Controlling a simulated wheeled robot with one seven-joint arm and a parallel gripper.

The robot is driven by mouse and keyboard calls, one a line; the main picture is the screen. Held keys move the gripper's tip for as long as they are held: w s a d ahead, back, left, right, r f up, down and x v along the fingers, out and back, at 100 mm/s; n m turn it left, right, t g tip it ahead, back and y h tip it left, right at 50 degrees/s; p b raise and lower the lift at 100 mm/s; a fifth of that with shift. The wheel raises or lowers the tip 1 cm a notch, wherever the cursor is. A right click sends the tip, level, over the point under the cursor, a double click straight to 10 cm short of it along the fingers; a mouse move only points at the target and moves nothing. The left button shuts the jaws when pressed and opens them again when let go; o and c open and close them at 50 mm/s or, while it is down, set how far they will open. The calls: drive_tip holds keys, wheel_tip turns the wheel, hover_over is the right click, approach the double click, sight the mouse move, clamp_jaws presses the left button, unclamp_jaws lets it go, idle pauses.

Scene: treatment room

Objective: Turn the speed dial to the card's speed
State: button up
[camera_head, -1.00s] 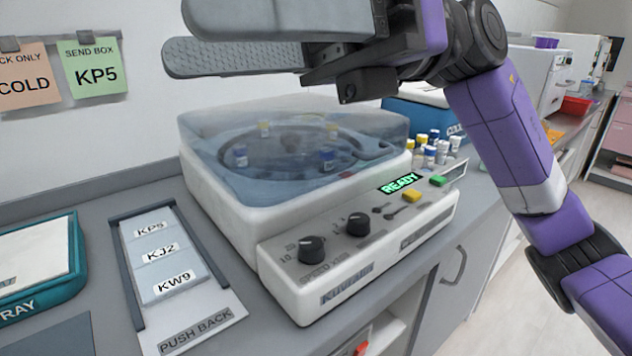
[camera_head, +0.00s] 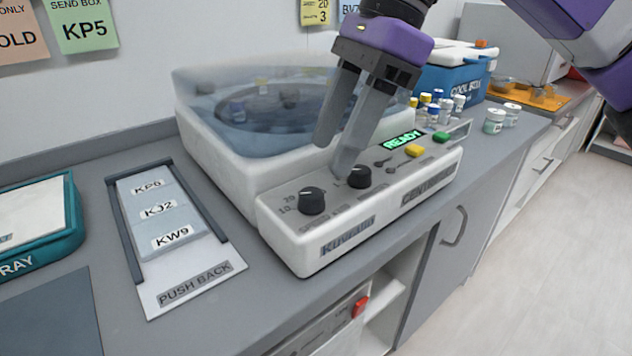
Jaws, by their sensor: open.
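The white centrifuge (camera_head: 290,253) stands on the grey counter with its clear lid down. The speed dial (camera_head: 312,200) is the left black knob on its sloped front panel, with a pale pointer mark and small numbers beside it. A second black knob (camera_head: 359,176) sits to its right. My gripper (camera_head: 333,158) is open and empty, pointing down over the panel. Its fingertips are above and behind the knobs, one tip close to the second knob; I cannot tell whether it touches. A yellow card (camera_head: 316,11) on the wall is partly cut off by the top edge.
A green READY display (camera_head: 403,141), a yellow button (camera_head: 414,150) and a green button (camera_head: 441,137) are right of the knobs. Capped vials (camera_head: 437,110) and a blue cool box (camera_head: 455,85) stand behind. A card rack (camera_head: 189,268) and teal tray (camera_head: 68,225) lie left.

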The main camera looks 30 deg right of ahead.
sight(312, 192)
drive_tip(key=b+x, duration=0.1)
drive_tip(key=x, duration=0.5)
drive_tip(key=shift+a+f, duration=0.15)
clamp_jaws()
